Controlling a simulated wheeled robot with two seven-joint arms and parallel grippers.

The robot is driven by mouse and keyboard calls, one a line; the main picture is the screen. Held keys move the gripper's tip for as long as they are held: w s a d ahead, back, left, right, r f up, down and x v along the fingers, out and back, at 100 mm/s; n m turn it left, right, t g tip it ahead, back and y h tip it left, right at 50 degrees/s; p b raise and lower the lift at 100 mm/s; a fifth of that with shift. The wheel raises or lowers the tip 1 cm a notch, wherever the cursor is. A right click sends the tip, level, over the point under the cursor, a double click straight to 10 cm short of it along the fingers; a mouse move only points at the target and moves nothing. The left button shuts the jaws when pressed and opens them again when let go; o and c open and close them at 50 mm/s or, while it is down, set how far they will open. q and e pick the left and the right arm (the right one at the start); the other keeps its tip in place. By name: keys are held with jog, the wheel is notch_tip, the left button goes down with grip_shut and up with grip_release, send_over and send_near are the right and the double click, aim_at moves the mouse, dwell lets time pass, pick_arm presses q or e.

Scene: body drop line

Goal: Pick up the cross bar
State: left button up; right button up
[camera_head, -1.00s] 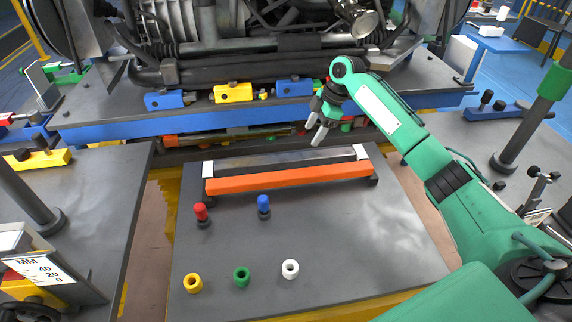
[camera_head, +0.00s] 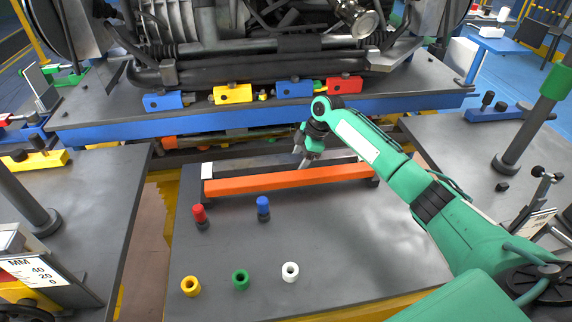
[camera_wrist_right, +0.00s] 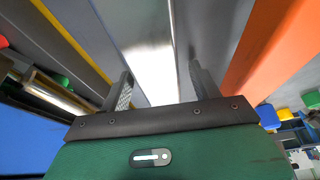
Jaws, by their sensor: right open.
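A long silver metal bar (camera_head: 252,163), which I take for the cross bar, lies across the back of the grey table, just behind an orange bar (camera_head: 270,184). My right gripper (camera_head: 302,162) is over the bar's right part. In the right wrist view, the silver bar (camera_wrist_right: 152,50) runs between the two open fingers (camera_wrist_right: 160,90), with a gap on either side. The orange bar (camera_wrist_right: 268,50) lies to the right there, outside the fingers. I cannot tell the exact height of the fingertips above the bar. My left gripper is not in view.
A red peg (camera_head: 199,213) and a blue peg (camera_head: 263,205) stand in front of the orange bar. Yellow (camera_head: 191,286), green (camera_head: 240,279) and white (camera_head: 290,271) rings lie nearer. Behind is a blue-edged platform (camera_head: 200,121) bearing machinery. The table's right front is clear.

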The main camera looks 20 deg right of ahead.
grip_shut()
jog(key=shift+w+r, duration=0.1)
jog(key=shift+r, duration=0.1)
